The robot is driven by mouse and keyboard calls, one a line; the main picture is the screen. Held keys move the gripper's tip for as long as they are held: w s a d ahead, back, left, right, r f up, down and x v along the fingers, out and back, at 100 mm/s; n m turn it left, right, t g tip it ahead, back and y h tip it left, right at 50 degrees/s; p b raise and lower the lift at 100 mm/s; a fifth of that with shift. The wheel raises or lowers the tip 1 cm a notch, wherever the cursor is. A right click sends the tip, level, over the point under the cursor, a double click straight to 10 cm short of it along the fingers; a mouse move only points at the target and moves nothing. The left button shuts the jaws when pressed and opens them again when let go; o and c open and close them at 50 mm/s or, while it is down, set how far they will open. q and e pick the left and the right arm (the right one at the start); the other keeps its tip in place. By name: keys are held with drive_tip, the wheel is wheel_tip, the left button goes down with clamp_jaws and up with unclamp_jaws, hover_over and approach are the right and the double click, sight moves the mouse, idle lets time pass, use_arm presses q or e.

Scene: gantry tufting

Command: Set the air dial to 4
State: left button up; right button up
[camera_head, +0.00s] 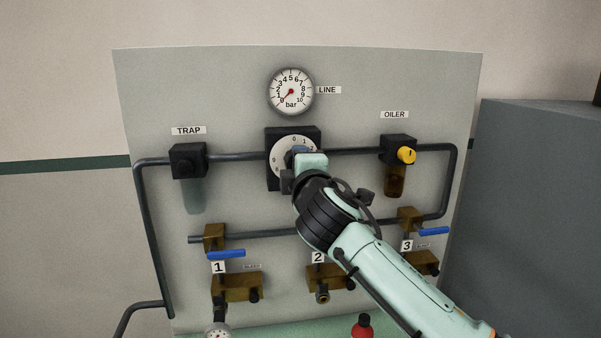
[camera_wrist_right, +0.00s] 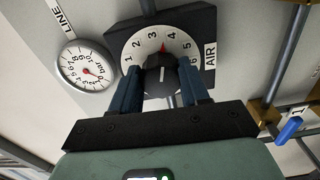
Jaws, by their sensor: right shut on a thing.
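The air dial (camera_head: 283,160) is a white numbered disc on a black block in the middle of the panel. In the right wrist view, the dial (camera_wrist_right: 135,48) shows numbers from 1 to 6, beside an AIR label. Its black knob (camera_wrist_right: 159,80) has a red pointer mark that lies between 3 and 4. My right gripper (camera_wrist_right: 160,92) is shut on the knob, one blue finger on each side. In the head view, my right gripper (camera_head: 300,158) covers the knob and part of the dial. My left gripper is not in view.
Above the dial is the LINE gauge (camera_head: 291,91), its red needle near 0. The trap (camera_head: 188,161) is left, the oiler (camera_head: 398,150) with yellow knob right. Blue valve levers (camera_head: 226,254) (camera_head: 433,231) sit lower on the panel. A grey cabinet (camera_head: 540,200) stands at right.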

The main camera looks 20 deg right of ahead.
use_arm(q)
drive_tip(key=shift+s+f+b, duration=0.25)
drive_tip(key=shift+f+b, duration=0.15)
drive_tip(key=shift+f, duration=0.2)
use_arm(e)
drive_tip(key=shift+m, duration=1.1)
drive_tip(key=o, duration=1.1)
drive_tip(key=shift+c, duration=0.2)
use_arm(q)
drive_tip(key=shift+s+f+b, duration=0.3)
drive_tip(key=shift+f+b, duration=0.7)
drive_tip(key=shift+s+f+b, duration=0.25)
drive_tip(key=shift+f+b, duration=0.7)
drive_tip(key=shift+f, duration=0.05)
use_arm(e)
drive_tip(key=v, duration=1.3)
drive_tip(key=shift+s, duration=0.15)
